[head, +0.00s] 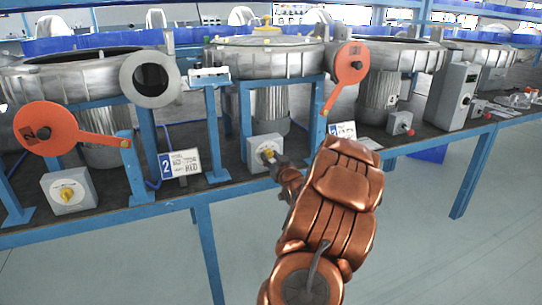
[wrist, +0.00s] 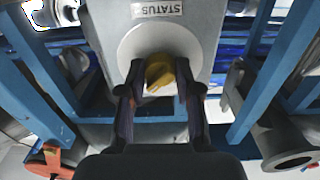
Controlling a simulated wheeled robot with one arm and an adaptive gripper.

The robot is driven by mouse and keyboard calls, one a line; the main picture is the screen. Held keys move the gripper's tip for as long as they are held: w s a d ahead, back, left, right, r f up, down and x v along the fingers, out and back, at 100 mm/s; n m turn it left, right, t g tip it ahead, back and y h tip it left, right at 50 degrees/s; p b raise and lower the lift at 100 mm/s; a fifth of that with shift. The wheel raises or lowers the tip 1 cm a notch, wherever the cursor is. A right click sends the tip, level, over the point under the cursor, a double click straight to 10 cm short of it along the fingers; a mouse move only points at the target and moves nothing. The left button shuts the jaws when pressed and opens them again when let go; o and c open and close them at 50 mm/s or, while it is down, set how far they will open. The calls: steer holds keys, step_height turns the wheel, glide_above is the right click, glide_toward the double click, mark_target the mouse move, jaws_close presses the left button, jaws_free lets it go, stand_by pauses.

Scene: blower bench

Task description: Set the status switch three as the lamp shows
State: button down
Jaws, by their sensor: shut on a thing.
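A grey switch box (head: 257,153) with a yellow knob (head: 267,156) stands on the bench below the middle blower. In the wrist view, the box (wrist: 203,22) bears an upside-down STATUS label (wrist: 157,9), and its yellow knob (wrist: 159,73) sits on a round pale dial (wrist: 140,40). My gripper (head: 275,163) is at the knob. In the wrist view, my gripper (wrist: 160,100) has a finger on each side and is shut on the knob. The knob's pointing direction and dial marks are not clear. I cannot make out a lit lamp or the number three.
A plate marked 2 (head: 181,164) stands left of the held switch. Orange levers (head: 47,129) (head: 350,63) and blue posts (head: 215,135) flank the space. The floor in front is clear.

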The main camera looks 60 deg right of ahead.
stand_by(0.3)
steer(key=c, duration=0.8)
jaws_free()
steer(key=v, duration=1.2)
